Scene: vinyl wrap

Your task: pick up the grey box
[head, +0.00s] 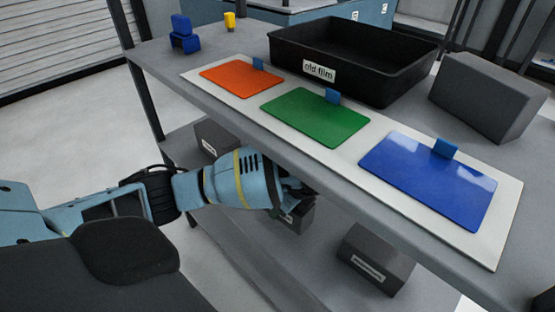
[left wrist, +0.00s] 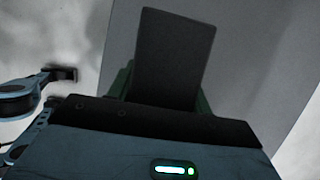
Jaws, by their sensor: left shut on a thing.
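A dark grey box (head: 297,217) with a white label shows below the table top in the head view, partly hidden by my left gripper. My left gripper (head: 287,196) reaches in under the table edge and is shut on this box; its fingertips are mostly hidden in the head view. In the left wrist view, a dark slab (left wrist: 172,60) stands up in front of the gripper body, with green parts at its sides. I cannot tell clearly which face of the box this is. My right gripper is not in view.
Two similar boxes stand on the lower shelf, one at the left (head: 214,140) and one at the right (head: 375,262). On the table top are a black tray (head: 318,72), a larger grey block (head: 487,97), and orange, green and blue sheets on a white board (head: 507,215).

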